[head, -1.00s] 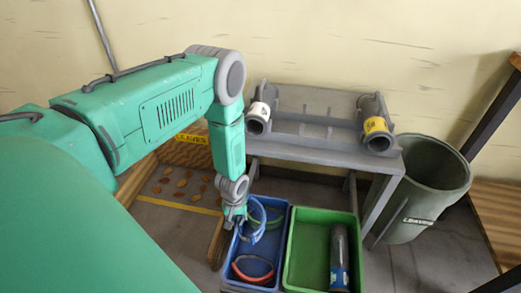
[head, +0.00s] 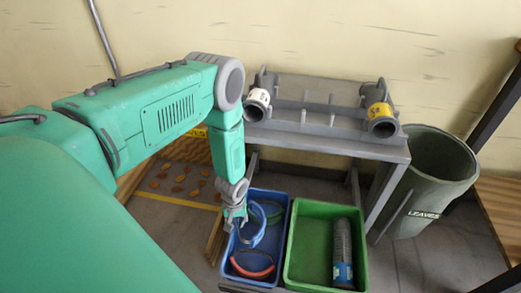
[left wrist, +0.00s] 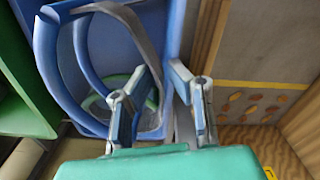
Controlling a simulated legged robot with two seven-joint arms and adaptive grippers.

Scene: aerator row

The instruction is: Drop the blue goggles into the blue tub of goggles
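My left gripper (head: 237,222) hangs over the left side of the blue tub (head: 289,222), pointing down. In the left wrist view my left gripper (left wrist: 164,82) has its fingers spread with a gap between them. The blue goggles (head: 259,234), a blue ring shape, are just right of the fingertips, within the tub's outline. In the left wrist view the blue goggles (left wrist: 46,62) look large and close, with a grey strap. Whether they still touch a finger or rest on anything is unclear. Red goggles (head: 252,270) and green goggles (left wrist: 112,92) lie in the tub. My right gripper is not in view.
A green bin (head: 298,250) with a dark cylinder (head: 342,250) stands right of the tub. Behind is a grey bench (head: 320,140) bearing two pipe fittings. A leaves barrel (head: 425,185) stands at the right. A wooden box (head: 180,180) is left of the tub.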

